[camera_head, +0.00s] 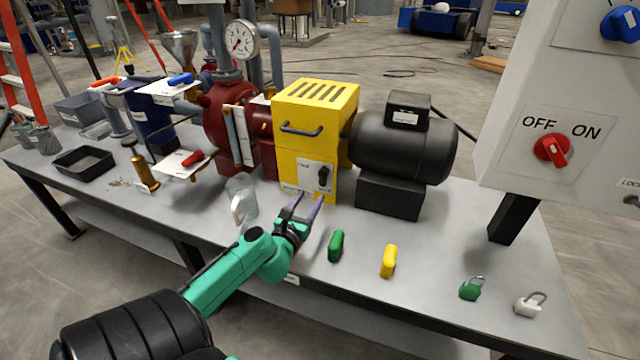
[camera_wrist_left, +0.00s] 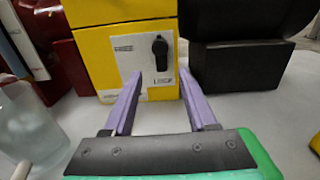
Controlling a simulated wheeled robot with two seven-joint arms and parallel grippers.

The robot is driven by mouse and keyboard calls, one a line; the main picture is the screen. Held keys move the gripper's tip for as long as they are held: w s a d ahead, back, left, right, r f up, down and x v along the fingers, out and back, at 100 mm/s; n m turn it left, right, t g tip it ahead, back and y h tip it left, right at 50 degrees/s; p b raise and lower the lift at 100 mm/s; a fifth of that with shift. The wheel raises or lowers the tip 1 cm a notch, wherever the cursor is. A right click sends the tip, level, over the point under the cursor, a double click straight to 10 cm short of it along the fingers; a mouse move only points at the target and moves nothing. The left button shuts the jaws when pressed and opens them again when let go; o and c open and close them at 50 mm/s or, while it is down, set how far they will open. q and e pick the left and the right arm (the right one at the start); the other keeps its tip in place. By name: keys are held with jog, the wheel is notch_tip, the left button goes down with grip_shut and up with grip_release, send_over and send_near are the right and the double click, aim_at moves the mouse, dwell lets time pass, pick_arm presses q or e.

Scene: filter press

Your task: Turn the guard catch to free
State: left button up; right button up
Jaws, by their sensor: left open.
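The guard catch (camera_head: 323,177) is a small black knob on a white plate, low on the front of the yellow guard box (camera_head: 318,108). In the left wrist view the catch (camera_wrist_left: 160,53) stands roughly upright, with "LOCK" lettering below it on the plate. My left gripper (camera_head: 311,200) is open and empty. Its two purple fingers point at the yellow box, just in front of and below the catch, apart from it. In the left wrist view the fingers (camera_wrist_left: 162,97) lie to either side below the catch. My right gripper does not show.
A clear glass beaker (camera_head: 241,196) stands left of my gripper. A black motor (camera_head: 404,150) is right of the box. Green (camera_head: 336,246) and yellow (camera_head: 388,261) pieces and two padlocks lie on the table (camera_head: 440,225) to the right. A switch panel (camera_head: 560,110) overhangs the right side.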

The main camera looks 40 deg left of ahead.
aim_at(322, 179)
pick_arm(q)
jog(key=b+x, duration=0.1)
jog(key=x, duration=0.7)
jog(key=shift+w, duration=0.15)
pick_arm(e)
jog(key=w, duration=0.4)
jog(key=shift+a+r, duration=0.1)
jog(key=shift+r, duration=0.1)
pick_arm(q)
grip_shut()
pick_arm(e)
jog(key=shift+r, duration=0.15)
